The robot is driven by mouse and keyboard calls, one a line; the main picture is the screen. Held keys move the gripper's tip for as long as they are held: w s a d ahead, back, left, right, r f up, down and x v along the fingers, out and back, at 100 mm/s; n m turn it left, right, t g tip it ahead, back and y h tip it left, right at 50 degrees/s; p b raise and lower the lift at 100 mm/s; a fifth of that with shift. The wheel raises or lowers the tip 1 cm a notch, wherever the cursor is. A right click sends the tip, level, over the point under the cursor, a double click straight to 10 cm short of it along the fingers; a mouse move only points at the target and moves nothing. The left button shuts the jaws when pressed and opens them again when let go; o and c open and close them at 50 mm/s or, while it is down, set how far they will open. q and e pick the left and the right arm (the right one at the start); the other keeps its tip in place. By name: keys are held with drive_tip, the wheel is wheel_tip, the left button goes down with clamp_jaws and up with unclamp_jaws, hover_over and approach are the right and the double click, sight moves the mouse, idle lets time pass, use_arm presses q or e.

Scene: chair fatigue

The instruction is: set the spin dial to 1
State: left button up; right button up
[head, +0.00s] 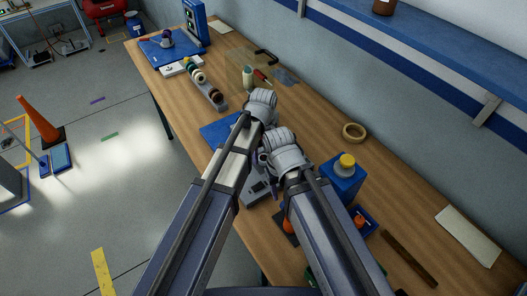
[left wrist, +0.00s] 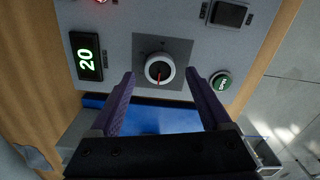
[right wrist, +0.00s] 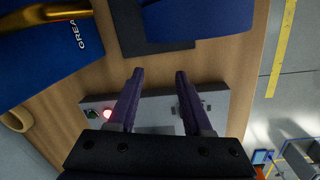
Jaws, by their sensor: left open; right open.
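The spin dial (left wrist: 159,68) is a round white knob with a red pointer line, on a dark square plate of a grey control box. In the left wrist view its pointer runs toward the picture's bottom edge. My left gripper (left wrist: 160,74) is open, with one purple finger on each side of the dial in the picture; I cannot tell whether they touch it. A display (left wrist: 88,56) beside the dial shows a green 20. My right gripper (right wrist: 160,72) is open and empty near the control box (right wrist: 218,103). In the head view my arms hide much of the box (head: 255,191).
A green button (left wrist: 221,81) and a black switch (left wrist: 229,14) flank the dial. A blue container with a yellow cap (head: 343,182) stands right of my arms. A tape ring (head: 354,132) lies near the wall. The floor left of the bench is largely open.

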sight(262, 158)
use_arm(q)
wheel_tip(262, 158, up, 6)
drive_tip(key=p, duration=0.5)
use_arm(e)
wheel_tip(262, 158, up, 6)
drive_tip(key=shift+f, duration=0.1)
